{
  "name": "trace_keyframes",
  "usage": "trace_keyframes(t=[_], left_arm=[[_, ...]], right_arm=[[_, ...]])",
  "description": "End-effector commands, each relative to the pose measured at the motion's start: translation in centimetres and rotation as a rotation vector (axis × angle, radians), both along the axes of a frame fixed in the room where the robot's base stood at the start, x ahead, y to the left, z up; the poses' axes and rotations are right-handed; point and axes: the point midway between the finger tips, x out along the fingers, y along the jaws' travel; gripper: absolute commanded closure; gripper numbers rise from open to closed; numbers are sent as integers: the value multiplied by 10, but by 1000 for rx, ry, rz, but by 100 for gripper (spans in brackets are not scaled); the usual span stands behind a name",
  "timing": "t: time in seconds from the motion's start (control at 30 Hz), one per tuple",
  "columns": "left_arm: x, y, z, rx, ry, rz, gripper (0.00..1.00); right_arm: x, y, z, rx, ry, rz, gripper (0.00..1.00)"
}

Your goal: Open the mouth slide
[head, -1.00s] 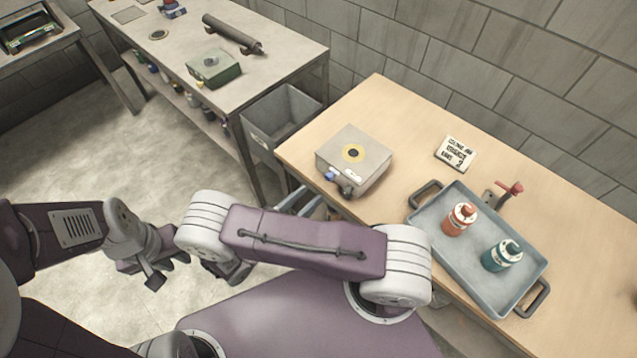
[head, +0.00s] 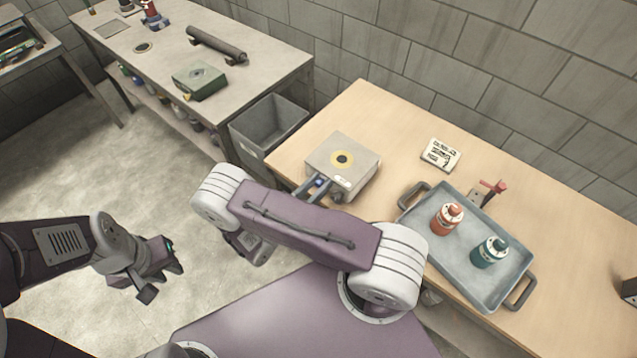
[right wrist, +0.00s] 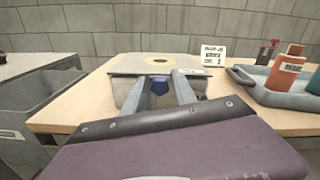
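A square grey box (head: 342,164) with a yellow ring and dark hole on top sits near the wooden table's front edge. My right gripper (head: 325,187) is at the box's front. My left gripper (head: 163,276) is open and empty over the floor, away from the tables.
A grey tray (head: 452,279) with a red bottle (head: 447,219) and a teal bottle (head: 490,252) stands right of the box. A grey bin (head: 268,128) stands left of the wooden table (head: 385,125).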

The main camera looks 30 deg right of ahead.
Motion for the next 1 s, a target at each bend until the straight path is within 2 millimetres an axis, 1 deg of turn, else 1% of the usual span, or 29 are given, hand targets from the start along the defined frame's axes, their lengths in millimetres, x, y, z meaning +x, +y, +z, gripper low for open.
trace_keyframes(t=[0.03, 0.1, 1.0], left_arm=[[0, 0, 0, 0, 0, 0, 75], [0, 0, 0, 0, 0, 0, 75], [0, 0, 0, 0, 0, 0, 75]], right_arm=[[0, 0, 0, 0, 0, 0, 85], [0, 0, 0, 0, 0, 0, 100], [0, 0, 0, 0, 0, 0, 100]])
